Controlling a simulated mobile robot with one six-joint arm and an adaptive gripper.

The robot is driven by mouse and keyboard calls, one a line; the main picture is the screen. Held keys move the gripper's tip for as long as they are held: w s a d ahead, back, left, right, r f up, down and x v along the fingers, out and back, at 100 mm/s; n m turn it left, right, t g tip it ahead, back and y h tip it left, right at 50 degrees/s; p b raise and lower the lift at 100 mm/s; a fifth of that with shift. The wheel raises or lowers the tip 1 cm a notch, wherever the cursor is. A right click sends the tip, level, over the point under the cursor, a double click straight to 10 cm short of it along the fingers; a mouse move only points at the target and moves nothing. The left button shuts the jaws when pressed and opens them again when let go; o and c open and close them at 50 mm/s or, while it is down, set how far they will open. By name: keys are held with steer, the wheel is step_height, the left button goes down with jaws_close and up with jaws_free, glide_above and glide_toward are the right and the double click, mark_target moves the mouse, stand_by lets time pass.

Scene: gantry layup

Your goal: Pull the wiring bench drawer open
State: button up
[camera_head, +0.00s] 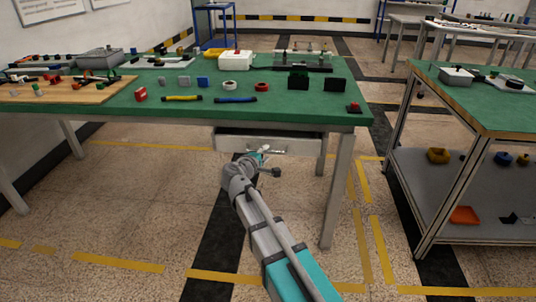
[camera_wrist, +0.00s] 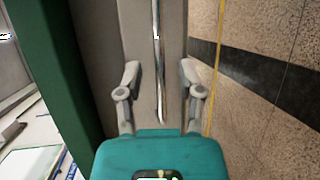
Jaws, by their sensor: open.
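The green-topped wiring bench (camera_head: 190,112) stands ahead, with a grey drawer (camera_head: 300,146) under its right half. The drawer looks shut in the head view. In the wrist view, turned on its side, the grey drawer front (camera_wrist: 175,20) lies ahead beside the green bench edge (camera_wrist: 40,60). A thin shiny handle bar (camera_wrist: 157,60) runs along the drawer front. My gripper (camera_wrist: 160,75) is open, with one finger on each side of the bar in the picture. I cannot tell if either finger touches it. In the head view my gripper (camera_head: 262,155) is at the drawer front.
Connectors, tools and a wooden board (camera_head: 70,92) lie on the bench top. A bench leg (camera_head: 337,190) stands right of my gripper. A second green-topped bench (camera_head: 480,100) with a lower shelf stands at the right. The floor in front of the drawer is clear apart from my arm.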

steer(key=shift+x, duration=1.25)
steer(key=shift+d, duration=0.1)
jaws_close()
